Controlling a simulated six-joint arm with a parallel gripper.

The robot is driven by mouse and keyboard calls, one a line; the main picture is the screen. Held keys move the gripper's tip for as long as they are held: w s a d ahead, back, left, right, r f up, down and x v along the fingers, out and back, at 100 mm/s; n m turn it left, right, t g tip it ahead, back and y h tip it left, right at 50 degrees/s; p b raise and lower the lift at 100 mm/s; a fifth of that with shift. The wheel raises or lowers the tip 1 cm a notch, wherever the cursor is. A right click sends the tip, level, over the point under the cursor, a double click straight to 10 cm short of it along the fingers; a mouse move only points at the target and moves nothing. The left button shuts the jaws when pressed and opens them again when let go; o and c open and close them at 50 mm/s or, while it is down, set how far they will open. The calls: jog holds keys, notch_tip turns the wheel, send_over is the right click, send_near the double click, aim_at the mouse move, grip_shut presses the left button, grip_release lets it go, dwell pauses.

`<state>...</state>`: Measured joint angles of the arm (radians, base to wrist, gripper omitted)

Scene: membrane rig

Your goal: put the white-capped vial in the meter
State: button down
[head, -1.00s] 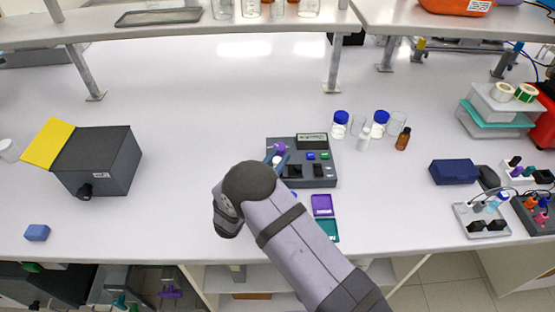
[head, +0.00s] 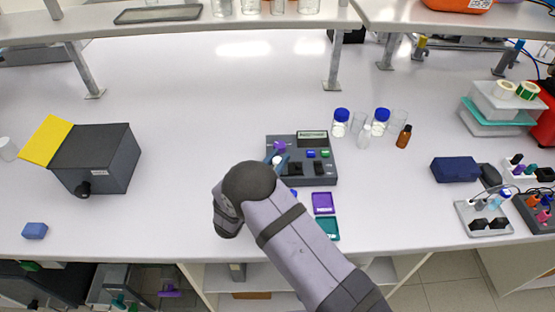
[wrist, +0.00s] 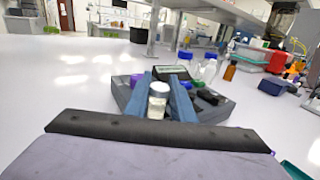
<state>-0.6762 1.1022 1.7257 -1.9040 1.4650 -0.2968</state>
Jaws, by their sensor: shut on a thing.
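The white-capped vial (wrist: 158,98) is clear glass with pale contents and stands upright between the two blue fingers of my gripper (wrist: 164,98). My gripper is shut on it. In the head view my gripper (head: 277,162) is over the left part of the meter (head: 322,170), and my own arm hides much of the vial there. The meter is a dark grey box with a small display, a purple part (head: 280,147) at the back left and several buttons. In the wrist view the meter (wrist: 215,113) lies behind the vial. I cannot tell whether the vial touches it.
Purple (head: 323,203) and teal (head: 327,229) trays lie in front. A grey box (head: 105,160) stands at left, with clear bench between.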

jog(key=shift+f, duration=0.25)
dwell(0.6)
jog(key=c, duration=1.4)
grip_release()
jog(key=shift+o, duration=0.5)
jog(key=shift+r, duration=0.15)
jog(key=shift+r+p, duration=1.85)
jog(key=shift+r, duration=1.05)
